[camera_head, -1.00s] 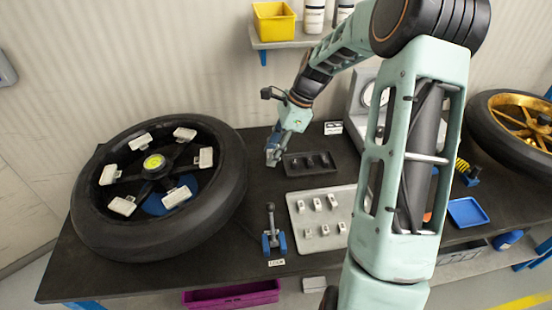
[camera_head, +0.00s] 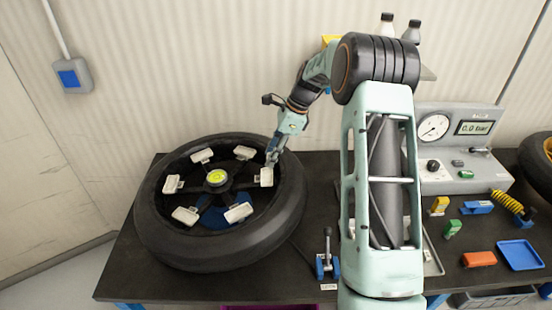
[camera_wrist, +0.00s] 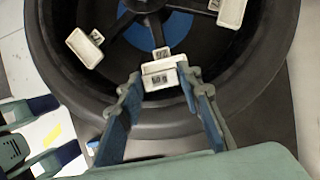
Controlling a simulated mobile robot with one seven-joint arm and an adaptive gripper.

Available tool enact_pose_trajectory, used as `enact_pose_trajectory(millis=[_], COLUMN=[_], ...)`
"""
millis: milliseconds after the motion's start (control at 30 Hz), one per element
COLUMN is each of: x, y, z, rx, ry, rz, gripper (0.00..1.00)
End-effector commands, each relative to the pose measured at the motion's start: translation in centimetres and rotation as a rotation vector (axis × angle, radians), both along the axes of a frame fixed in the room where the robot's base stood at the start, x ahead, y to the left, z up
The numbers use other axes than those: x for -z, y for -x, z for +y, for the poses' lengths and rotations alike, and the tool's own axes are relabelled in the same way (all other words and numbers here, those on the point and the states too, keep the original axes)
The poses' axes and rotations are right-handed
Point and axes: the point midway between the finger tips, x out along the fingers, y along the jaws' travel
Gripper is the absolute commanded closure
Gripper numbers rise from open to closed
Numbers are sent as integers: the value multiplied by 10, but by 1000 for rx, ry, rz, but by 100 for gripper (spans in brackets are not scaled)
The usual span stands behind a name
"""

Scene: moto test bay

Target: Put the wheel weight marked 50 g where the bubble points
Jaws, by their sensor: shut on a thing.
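The wheel (camera_head: 285,218) lies flat on the bench, with a yellow-green bubble level (camera_head: 217,178) at its hub; where its bubble sits is too small to tell. Several white trays ring the rim, including an upper one (camera_head: 244,153) and a lower one (camera_head: 238,212). My gripper (camera_head: 271,160) is at the right-hand tray (camera_head: 267,180). In the wrist view my gripper (camera_wrist: 160,80) is shut on a small pale weight (camera_wrist: 159,80), whose label seems to read 50. The weight is over or in that tray; I cannot tell whether it touches.
A toggle clamp (camera_head: 327,262) stands right of the wheel. A gauge unit (camera_head: 460,150), a blue tray (camera_head: 520,255) and small coloured parts are farther right. My arm hides part of the middle bench.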

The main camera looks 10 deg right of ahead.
Motion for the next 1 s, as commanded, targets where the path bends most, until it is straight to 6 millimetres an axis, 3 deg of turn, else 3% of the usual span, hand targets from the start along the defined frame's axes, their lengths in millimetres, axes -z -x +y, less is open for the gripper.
enact_pose_trajectory(millis=[367, 1000], x=[5, 55], y=[-6, -6], z=[3, 3], rx=[2, 1], ry=[0, 0], rz=[1, -1], gripper=[91, 91])
